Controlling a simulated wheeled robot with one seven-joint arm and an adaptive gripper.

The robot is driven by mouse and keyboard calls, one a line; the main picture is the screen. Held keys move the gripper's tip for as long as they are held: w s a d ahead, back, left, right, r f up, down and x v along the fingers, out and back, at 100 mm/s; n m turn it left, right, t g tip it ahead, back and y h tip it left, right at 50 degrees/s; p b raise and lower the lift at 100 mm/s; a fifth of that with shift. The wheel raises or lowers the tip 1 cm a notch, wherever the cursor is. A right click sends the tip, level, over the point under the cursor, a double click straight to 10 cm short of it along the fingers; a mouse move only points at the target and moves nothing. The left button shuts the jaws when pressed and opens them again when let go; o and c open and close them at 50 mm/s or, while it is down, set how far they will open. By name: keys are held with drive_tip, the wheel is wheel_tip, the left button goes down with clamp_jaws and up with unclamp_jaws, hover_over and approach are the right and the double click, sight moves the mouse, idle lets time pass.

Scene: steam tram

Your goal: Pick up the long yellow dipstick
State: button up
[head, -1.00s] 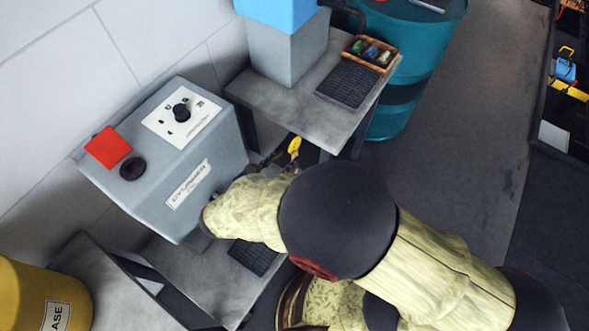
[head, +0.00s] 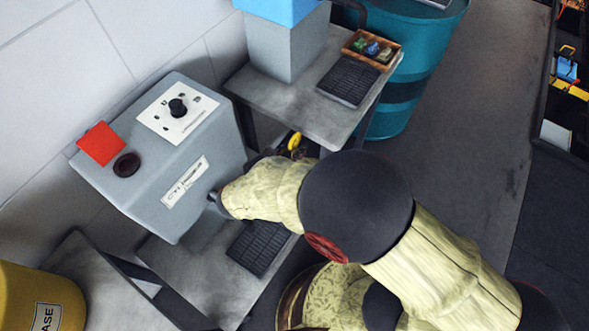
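A small yellow piece with a rounded, loop-like end (head: 294,141) shows just above my arm, below the front edge of the back table. It may be the handle end of the long yellow dipstick; no long yellow shaft is visible. My arm's cream and black links cover the area below it. A small dark part shows beside the yellow piece, at its left, but I cannot tell whether it is my gripper. My gripper's fingers are hidden behind the arm, so I cannot tell whether they are open, shut or holding anything.
A grey box with a black knob and red square (head: 160,150) stands left of my arm on a low grey table (head: 190,280). A back table (head: 270,105) holds a small crate (head: 389,65) and a black mat (head: 348,81). A teal drum (head: 420,75) stands behind. Floor at right is clear.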

clamp_jaws()
drive_tip(key=shift+r, duration=0.1)
idle(0.4)
wheel_tip(320, 180, up, 52)
drive_tip(key=p, duration=1.8)
idle(0.5)
